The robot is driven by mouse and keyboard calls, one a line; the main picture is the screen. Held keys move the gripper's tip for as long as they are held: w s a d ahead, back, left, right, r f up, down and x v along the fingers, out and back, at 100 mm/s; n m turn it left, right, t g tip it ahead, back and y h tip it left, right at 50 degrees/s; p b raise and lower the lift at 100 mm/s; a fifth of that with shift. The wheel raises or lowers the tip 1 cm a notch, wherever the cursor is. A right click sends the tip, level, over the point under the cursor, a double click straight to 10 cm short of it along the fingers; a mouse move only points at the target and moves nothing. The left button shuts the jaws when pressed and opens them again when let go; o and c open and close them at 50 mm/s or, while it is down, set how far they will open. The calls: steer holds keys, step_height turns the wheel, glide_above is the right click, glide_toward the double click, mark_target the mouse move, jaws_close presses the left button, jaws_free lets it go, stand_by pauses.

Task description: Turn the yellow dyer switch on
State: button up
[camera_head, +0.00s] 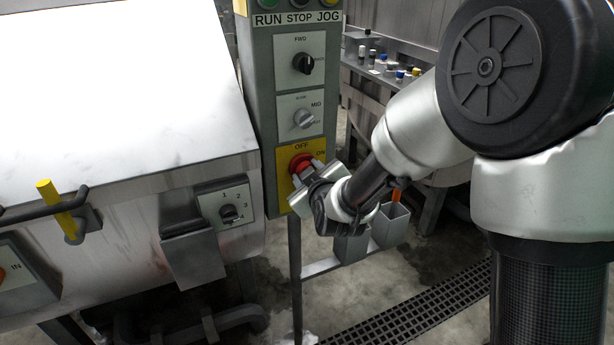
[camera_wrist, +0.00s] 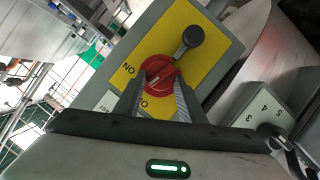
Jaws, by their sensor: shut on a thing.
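The yellow dyer switch is a yellow panel (camera_head: 285,158) with a red round knob (camera_head: 301,161), low on the grey control column. OFF is printed above the knob and ON to its right. In the wrist view the yellow panel (camera_wrist: 208,68) is tilted, and the red knob (camera_wrist: 157,69) sits between my fingers. A black round-ended lever (camera_wrist: 188,43) runs up right from beside the knob. My gripper (camera_wrist: 157,86) is shut on the red knob, one finger on each side; it also shows in the head view (camera_head: 303,174). My gripper hides the panel's lower part in the head view.
Above the switch are a grey selector (camera_head: 303,118), a black selector (camera_head: 303,63) and RUN, STOP, JOG buttons. A numbered dial (camera_head: 229,213) is on the white drum machine at left. A bench with small bottles is behind.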

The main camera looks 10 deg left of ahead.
steer(key=shift+w+d+m+g+y+p, duration=0.25)
steer(key=shift+m+g+y+p, duration=0.55)
steer(key=shift+m+p, duration=1)
steer(key=shift+w+d+m+g+y+p, duration=0.25)
steer(key=shift+m+g+y+p, duration=0.2)
steer(key=shift+m+y+p, duration=1.05)
steer(key=shift+w+d+m+g+y+p, duration=0.25)
steer(key=shift+m+g+y+p, duration=0.4)
steer(key=shift+m+p, duration=1.5)
steer(key=shift+s, duration=0.1)
steer(key=o, duration=1)
steer(key=shift+f, duration=0.1)
steer(key=shift+o, duration=0.2)
steer(key=shift+d, duration=0.1)
